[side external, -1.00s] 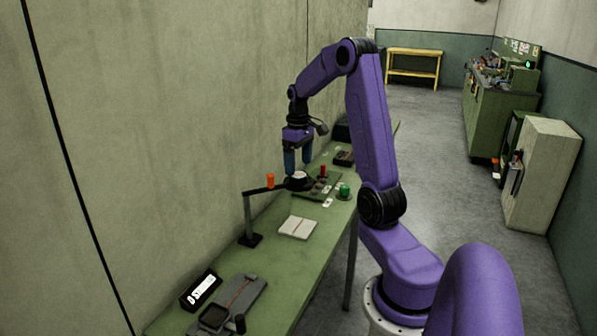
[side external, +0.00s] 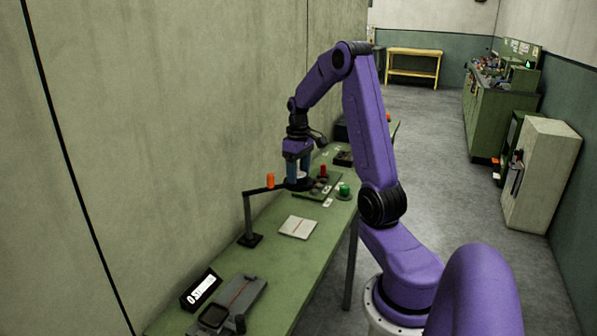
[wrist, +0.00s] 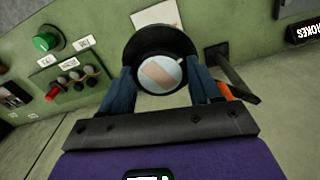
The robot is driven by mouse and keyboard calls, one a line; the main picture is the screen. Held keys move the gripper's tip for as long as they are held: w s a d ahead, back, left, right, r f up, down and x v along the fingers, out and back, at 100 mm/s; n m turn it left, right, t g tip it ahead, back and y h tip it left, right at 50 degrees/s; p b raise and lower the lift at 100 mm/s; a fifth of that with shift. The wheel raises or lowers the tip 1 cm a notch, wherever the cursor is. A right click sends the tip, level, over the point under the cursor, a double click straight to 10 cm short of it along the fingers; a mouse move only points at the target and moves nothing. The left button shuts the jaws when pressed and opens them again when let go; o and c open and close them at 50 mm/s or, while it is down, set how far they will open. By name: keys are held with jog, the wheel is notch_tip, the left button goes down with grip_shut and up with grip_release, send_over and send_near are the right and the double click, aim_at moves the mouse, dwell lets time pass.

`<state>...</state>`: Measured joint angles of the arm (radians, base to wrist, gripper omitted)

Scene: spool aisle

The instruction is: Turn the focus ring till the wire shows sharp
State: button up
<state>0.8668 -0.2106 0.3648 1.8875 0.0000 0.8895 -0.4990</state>
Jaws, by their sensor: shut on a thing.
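The focus ring (wrist: 160,42) is a black round ring around a pale round lens in the wrist view. In the lens a broad pinkish band (wrist: 157,74) with soft edges crosses at a slant; I cannot make out a sharp wire. In the side external view the ring (side external: 299,186) sits at the end of a dark stand arm (side external: 248,215) above the bench. My gripper (side external: 298,178) points down at it, and its blue fingers, also in the wrist view (wrist: 161,88), are shut on the ring from both sides. The fingers cover parts of the ring's sides.
A green button (side external: 344,190) and a red knob (side external: 323,171) are just right of the ring. A white pad (side external: 298,227) and a dark display box (side external: 201,289) lie nearer on the green bench (side external: 265,262).

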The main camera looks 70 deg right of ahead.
aim_at(298, 174)
jog(key=shift+m, duration=2)
jog(key=o, duration=1.1)
jog(key=shift+c, duration=0.2)
jog(key=shift+r, duration=0.1)
notch_tip(298, 174, up, 17)
jog(key=shift+r, duration=0.15)
